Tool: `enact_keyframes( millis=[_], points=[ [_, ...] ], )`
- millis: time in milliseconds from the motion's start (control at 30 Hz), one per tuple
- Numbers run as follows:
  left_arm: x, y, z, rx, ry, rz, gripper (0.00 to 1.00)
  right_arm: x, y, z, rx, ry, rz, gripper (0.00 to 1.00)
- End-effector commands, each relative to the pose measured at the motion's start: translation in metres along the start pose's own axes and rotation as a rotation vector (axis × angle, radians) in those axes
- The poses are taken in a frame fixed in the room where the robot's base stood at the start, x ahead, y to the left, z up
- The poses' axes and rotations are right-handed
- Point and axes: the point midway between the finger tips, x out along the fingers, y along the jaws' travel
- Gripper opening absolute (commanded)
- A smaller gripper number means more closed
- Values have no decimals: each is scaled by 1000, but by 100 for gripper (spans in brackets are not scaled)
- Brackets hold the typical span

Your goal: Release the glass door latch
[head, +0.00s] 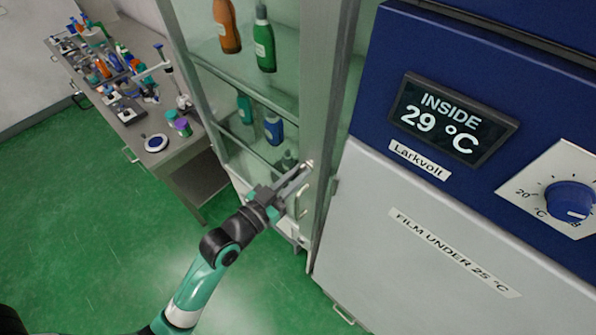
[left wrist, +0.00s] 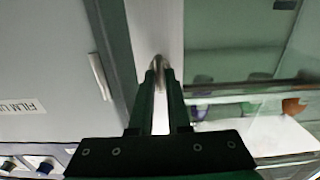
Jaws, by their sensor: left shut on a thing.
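The glass door (head: 318,90) of the tall cabinet has a pale metal frame and stands in the middle of the head view. My left gripper (head: 307,168) reaches the lower part of this frame. It is shut on the small metal door latch, which shows between the fingertips (left wrist: 159,72) in the left wrist view as a shiny curved piece (left wrist: 158,62). The fingers hide most of the latch, so I cannot tell its position. The door looks closed. My right gripper is not in view.
A blue and grey unit (head: 440,215) with a display reading 29 °C and a dial (head: 570,200) stands close on the right. Bottles, including a green one (head: 264,45), stand behind the glass. A cluttered bench (head: 185,150) is at left. Green floor (head: 90,220) is clear.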

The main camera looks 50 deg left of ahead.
Motion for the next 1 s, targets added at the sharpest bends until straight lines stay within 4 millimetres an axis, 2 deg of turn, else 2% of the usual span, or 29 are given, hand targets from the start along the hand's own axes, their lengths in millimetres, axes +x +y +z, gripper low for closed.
enact_keyframes(
  millis=[67,100,267,567,667,767,1000],
  points=[
    [0,0,0,-1,0,0,0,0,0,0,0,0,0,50],
    [0,0,0,-1,0,0,17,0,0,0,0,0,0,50],
    [0,0,0,1,0,0,45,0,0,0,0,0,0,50],
    [-1,0,0,2,0,0,45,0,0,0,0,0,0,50],
    [-10,0,2,2,-1,-1,45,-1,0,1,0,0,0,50],
    [-28,0,2,2,0,-1,45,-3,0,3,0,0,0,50],
    [-85,-1,4,1,-2,-3,45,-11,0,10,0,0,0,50]
  ],
)
